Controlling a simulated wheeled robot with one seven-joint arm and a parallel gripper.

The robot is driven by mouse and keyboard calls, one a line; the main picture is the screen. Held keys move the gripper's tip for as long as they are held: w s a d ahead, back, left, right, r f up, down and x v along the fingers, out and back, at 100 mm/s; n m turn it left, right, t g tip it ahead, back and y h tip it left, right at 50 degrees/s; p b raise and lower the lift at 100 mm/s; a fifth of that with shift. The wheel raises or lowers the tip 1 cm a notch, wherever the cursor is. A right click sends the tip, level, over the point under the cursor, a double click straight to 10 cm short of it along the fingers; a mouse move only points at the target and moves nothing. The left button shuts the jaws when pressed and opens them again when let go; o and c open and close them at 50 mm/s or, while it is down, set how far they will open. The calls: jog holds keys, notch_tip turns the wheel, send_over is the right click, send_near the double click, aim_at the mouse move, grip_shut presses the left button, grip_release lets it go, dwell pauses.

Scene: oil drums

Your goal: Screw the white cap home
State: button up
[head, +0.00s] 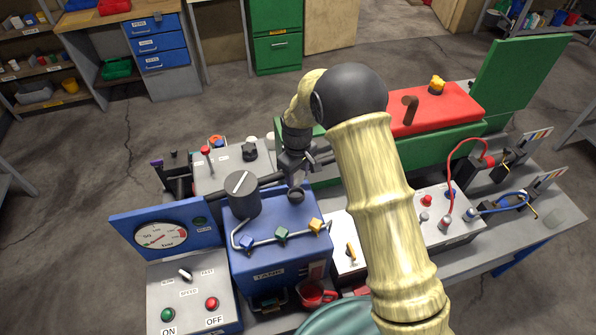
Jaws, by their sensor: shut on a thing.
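My gripper (294,165) hangs above the back right part of the blue tank (276,265), at the end of my pale yellow arm. It is shut on a small dark grey part with a round end (297,194) just above or at the tank's top; whether the two touch is unclear. No plainly white cap shows at the gripper. The arm hides part of the bench to the right of the tank.
A dark grey cylinder with a white mark (242,194) stands on the tank's left, close to the gripper. A gauge panel (162,233) and a switch box (192,300) stand at the left. A red lid (436,105) lies behind right.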

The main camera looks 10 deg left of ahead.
aim_at(298, 185)
jog(key=shift+f+b, duration=0.95)
jog(key=shift+f, duration=0.6)
jog(key=shift+f, duration=0.15)
jog(key=shift+f+b, duration=0.5)
jog(key=shift+f, duration=0.15)
jog(key=shift+d, duration=0.1)
jog(key=shift+f+b, duration=0.5)
jog(key=shift+f, duration=0.15)
jog(key=shift+f+b, duration=0.4)
jog(key=shift+f, duration=0.2)
dwell(0.5)
jog(key=shift+s, duration=0.1)
